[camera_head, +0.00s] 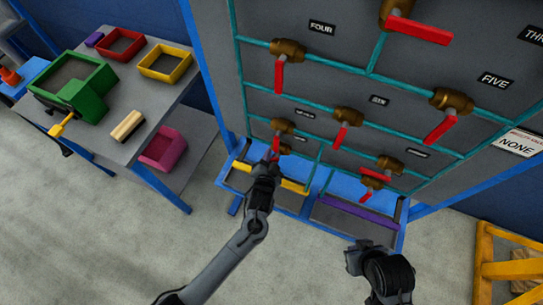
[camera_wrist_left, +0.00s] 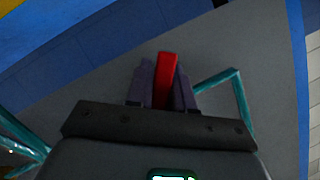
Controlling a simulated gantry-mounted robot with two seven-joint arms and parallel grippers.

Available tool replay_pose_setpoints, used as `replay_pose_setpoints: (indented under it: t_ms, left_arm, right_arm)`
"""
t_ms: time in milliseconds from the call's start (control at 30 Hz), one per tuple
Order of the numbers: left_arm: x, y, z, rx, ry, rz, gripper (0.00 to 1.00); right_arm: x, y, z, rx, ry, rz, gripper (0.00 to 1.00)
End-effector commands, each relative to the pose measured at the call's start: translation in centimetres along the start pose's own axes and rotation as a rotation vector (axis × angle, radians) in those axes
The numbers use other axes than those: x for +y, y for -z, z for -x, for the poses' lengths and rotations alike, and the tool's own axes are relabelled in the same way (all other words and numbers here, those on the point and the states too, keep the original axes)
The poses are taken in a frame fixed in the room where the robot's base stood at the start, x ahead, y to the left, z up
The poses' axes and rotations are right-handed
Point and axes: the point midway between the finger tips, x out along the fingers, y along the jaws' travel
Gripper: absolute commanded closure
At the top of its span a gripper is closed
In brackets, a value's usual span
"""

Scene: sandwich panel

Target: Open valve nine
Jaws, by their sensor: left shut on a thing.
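A grey panel carries teal pipes and brass valves with red handles. The labels FOUR (camera_head: 321,27) and FIVE (camera_head: 495,81) are readable; smaller lower labels are too blurred, so I cannot pick out valve nine by its label. My left gripper (camera_head: 272,161) is at the panel's lower left, below a brass valve (camera_head: 282,125). In the left wrist view, its fingers (camera_wrist_left: 161,88) are shut on a red valve handle (camera_wrist_left: 167,70), which sticks out between them. The gripper partly hides that valve. My right gripper (camera_head: 357,258) is low in front of the panel, away from the valves; its jaws are unclear.
Other red handles stand close by, including one in the lower middle (camera_head: 345,136). Yellow (camera_head: 281,181) and purple (camera_head: 358,214) bars lie at the panel's foot. A table (camera_head: 142,84) with coloured bins is at left, a yellow frame (camera_head: 497,262) at lower right. Floor between is clear.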

Motion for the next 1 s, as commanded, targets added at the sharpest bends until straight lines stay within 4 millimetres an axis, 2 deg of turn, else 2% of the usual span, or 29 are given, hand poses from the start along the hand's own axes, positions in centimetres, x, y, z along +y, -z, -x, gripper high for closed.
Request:
replay_pose_setpoints:
  t_ms: [333,367,467,800,1000]
  left_arm:
    - [0.0,0.0,0.0,0.000,0.001,-0.002,1.00]
    - [0.0,0.0,0.0,0.000,0.001,-0.002,0.74]
    - [0.0,0.0,0.0,0.000,0.001,-0.002,0.58]
    - [0.0,0.0,0.2,0.000,0.000,-0.001,0.57]
    - [0.0,0.0,2.1,-0.001,-0.001,-0.001,0.57]
  right_arm:
    - [0.0,0.0,0.0,0.000,0.000,0.000,1.00]
    - [0.0,0.0,0.0,0.000,0.000,0.000,1.00]
    - [0.1,0.0,0.0,-0.001,-0.002,0.002,1.00]
    - [0.2,-0.1,0.0,-0.002,-0.007,0.009,1.00]
    - [0.2,0.1,0.6,-0.002,-0.007,0.009,1.00]
